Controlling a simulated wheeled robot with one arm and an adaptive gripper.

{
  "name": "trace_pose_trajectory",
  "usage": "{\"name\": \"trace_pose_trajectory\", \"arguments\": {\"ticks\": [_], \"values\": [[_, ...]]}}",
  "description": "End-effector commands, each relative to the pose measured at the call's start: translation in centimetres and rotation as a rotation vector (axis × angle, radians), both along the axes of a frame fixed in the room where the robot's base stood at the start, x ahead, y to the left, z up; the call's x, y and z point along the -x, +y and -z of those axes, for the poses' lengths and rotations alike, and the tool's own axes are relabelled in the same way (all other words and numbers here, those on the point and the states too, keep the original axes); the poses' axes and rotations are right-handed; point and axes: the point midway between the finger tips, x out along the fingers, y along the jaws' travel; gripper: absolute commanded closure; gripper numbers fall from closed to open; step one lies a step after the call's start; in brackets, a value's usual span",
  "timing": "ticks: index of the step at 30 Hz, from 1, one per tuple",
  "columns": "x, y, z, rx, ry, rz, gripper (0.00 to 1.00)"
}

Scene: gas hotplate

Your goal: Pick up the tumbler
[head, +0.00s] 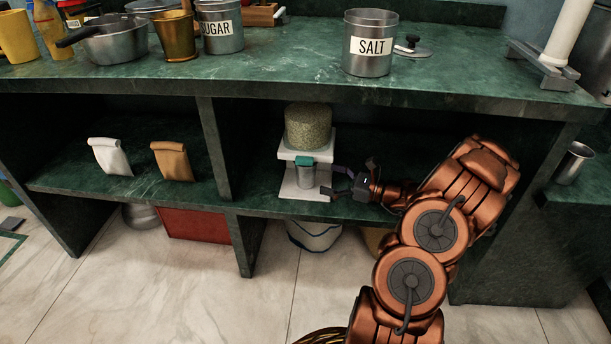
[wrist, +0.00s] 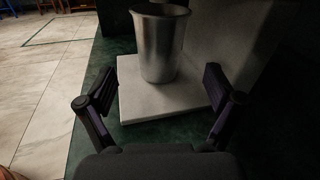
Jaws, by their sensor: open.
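A grey metal tumbler (head: 306,182) stands upright on the white base of a dispenser (head: 302,158) on the shelf under the counter, below its teal part. The tumbler also shows in the wrist view (wrist: 160,45), its top edge near the top of the picture. My gripper (head: 333,181) is open, just right of the tumbler in the head view. In the wrist view my gripper (wrist: 159,90) has one finger on each side of the picture, with the tumbler beyond and between them. Nothing is held.
A second metal cup (head: 573,163) stands on the ledge at the far right. White (head: 110,157) and brown (head: 172,161) bags stand on the left shelf beyond a divider (head: 214,150). The counter (head: 290,60) overhangs the shelf. A grain-filled jar (head: 308,126) tops the dispenser.

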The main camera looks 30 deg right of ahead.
Motion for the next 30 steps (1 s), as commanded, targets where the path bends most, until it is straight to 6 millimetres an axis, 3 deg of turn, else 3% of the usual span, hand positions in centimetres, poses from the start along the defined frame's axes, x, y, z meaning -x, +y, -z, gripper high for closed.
{"name": "trace_pose_trajectory", "arguments": {"ticks": [7, 15, 25, 30], "values": [[-1.2, 0.9, 0.2, 0.0, 0.0, -0.001, 0.08], [-4.0, 2.8, 0.2, -0.001, 0.0, -0.001, 0.08], [-4.6, 3.1, 0.0, -0.001, 0.0, 0.002, 0.08], [-4.6, 3.1, 0.0, -0.001, 0.0, 0.002, 0.24]]}}
